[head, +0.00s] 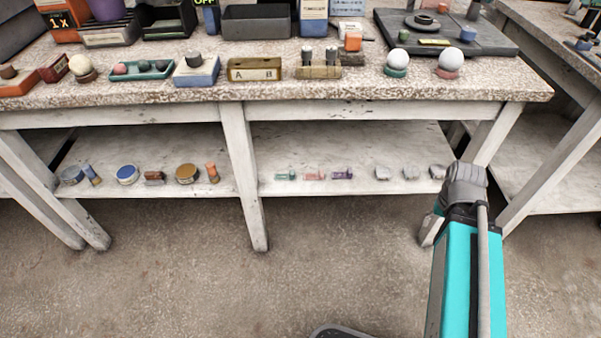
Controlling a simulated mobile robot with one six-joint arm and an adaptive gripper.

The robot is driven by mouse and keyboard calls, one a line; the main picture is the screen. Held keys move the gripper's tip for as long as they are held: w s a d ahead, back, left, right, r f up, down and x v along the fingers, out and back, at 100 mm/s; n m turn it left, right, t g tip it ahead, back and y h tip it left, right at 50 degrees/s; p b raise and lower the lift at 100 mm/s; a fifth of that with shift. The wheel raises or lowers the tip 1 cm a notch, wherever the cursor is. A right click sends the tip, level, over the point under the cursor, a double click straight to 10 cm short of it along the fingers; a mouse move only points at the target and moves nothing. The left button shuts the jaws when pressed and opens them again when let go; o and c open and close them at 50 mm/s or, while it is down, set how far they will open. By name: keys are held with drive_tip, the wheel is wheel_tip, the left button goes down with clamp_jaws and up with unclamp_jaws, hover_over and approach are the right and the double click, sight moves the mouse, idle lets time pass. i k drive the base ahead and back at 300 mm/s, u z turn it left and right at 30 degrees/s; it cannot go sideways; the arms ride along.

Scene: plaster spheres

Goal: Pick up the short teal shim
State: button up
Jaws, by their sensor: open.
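A small teal piece (285,175) lies on the lower shelf, left of a pink piece (314,175) and a purple piece (342,173) of similar size. It is too small here to tell its exact shape or whether it is the short shim. My arm rises at the lower right, with a teal link and a grey joint in front of the shelf's right end. No gripper fingers show in this view.
The lower shelf (300,150) sits under the bench top, between white legs (243,180). Grey lumps (411,172) lie to the right on it, round tins (127,174) to the left. The bench top is crowded with trays and blocks. The floor in front is mostly clear.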

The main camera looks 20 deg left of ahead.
sight(291, 175)
drive_tip(key=z, duration=0.15)
drive_tip(key=k, duration=1.35)
drive_tip(key=u, duration=0.9)
drive_tip(key=i, duration=0.95)
drive_tip(key=u, duration=0.05)
